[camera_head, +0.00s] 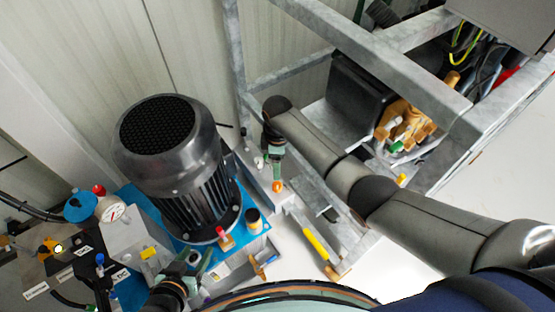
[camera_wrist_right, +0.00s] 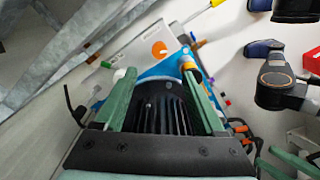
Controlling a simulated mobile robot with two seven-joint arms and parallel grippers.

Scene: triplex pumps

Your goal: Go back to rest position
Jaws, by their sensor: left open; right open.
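My left gripper (camera_head: 196,268) is at the bottom left of the head view, low beside the blue base of the motor. Its green fingers are apart with nothing seen between them. My right arm reaches in from the right of the head view, and its gripper (camera_head: 274,162) hangs right of the motor, above a grey plate. In the right wrist view the right gripper's green fingers (camera_wrist_right: 160,85) are spread wide and empty. The finned black motor (camera_wrist_right: 162,112) shows behind the gap between them. I cannot tell whether either gripper touches anything.
The large dark motor (camera_head: 185,165) stands on a blue base (camera_head: 150,208). A galvanised steel frame (camera_head: 375,55) stands at the back right, around a pump with brass fittings (camera_head: 405,125). White floor is clear at the right.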

